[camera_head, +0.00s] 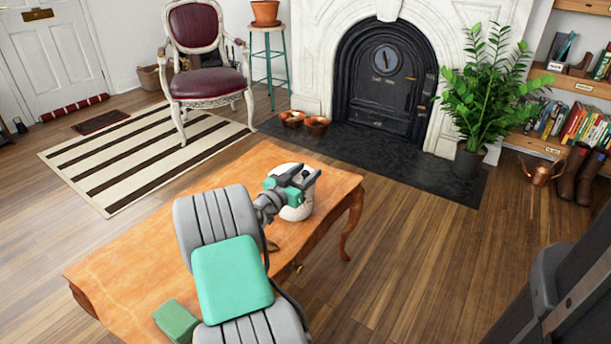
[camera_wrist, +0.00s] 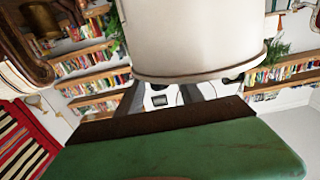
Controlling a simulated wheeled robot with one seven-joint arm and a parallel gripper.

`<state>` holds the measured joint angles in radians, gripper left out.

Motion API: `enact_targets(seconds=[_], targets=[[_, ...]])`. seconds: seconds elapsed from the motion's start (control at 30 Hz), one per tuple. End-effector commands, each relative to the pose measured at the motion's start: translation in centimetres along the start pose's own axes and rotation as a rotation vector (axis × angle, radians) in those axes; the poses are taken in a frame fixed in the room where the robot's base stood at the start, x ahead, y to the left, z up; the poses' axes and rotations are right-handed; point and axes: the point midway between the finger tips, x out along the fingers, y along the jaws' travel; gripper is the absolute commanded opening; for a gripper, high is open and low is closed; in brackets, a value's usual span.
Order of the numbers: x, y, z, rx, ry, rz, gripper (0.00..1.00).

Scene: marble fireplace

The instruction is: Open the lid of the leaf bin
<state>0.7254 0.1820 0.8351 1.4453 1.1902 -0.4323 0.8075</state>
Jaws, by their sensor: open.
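A white rounded container, seemingly the leaf bin (camera_head: 296,212), stands on the orange wooden table (camera_head: 130,262) near its far right corner. My gripper (camera_head: 303,180) is over its upper part, its jaws open, and hides much of it. Whether the jaws touch it cannot be told. In the wrist view a large white round body with a rim (camera_wrist: 195,40) fills the upper middle, very close. The lid's seam and state cannot be made out.
A green block (camera_head: 176,320) lies near the table's front edge. A maroon chair (camera_head: 207,52), a stool (camera_head: 268,55), a potted plant (camera_head: 485,95) and copper bowls (camera_head: 316,126) stand beyond the table. The table's left part is clear.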

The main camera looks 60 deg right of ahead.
Motion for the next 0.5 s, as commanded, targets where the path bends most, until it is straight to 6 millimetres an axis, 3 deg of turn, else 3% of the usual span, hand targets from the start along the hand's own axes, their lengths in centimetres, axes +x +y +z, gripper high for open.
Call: enact_targets(seconds=[0.2, 0.5], targets=[[0.06, -0.03, -0.04, 0.000, 0.000, -0.001, 0.44], [0.03, -0.03, -0.03, 0.000, 0.000, -0.001, 0.20]])
